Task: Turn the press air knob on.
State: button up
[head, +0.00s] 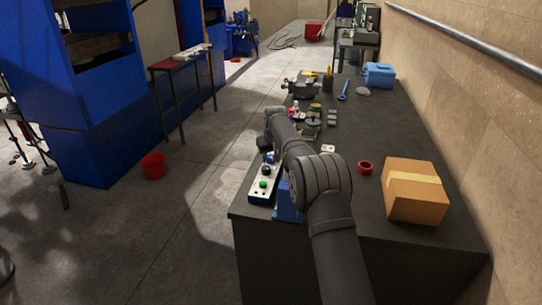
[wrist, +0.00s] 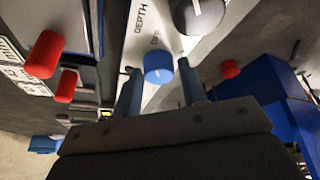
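In the wrist view, a blue knob (wrist: 158,67) sits on a light panel (wrist: 145,30) lettered "DEPTH". The two fingers of my gripper (wrist: 160,75) stand apart on either side of the knob, with a gap visible at each side. Whether the fingertips reach as deep as the knob, I cannot tell. A dark round knob (wrist: 197,14) with a pale mark is above it. Which knob is the press air knob, I cannot read. In the head view, my arm hides most of the gripper and the blue knob.
In the head view, a control box with a green button (head: 263,184) sits at the bench's left edge. A cardboard box (head: 416,191) and a red ring (head: 365,167) are right of my arm.

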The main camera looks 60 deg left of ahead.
jog(key=c, duration=0.5)
jog(key=shift+c, duration=0.2)
jog(key=shift+m, duration=0.3)
jog(key=m+t, duration=0.1)
jog(key=m, duration=0.1)
jog(key=m+h, duration=0.1)
jog(key=m, duration=0.1)
jog(key=shift+s+a+t, duration=0.15)
jog(key=shift+t, duration=0.25)
jog(key=m+h, duration=0.1)
jog(key=m, duration=0.1)
jog(key=m+t, duration=0.1)
jog(key=m, duration=0.2)
jog(key=shift+a+h, duration=0.1)
jog(key=shift+h, duration=0.3)
jog(key=shift+m, duration=0.5)
jog(key=o, duration=1)
jog(key=shift+c, duration=0.2)
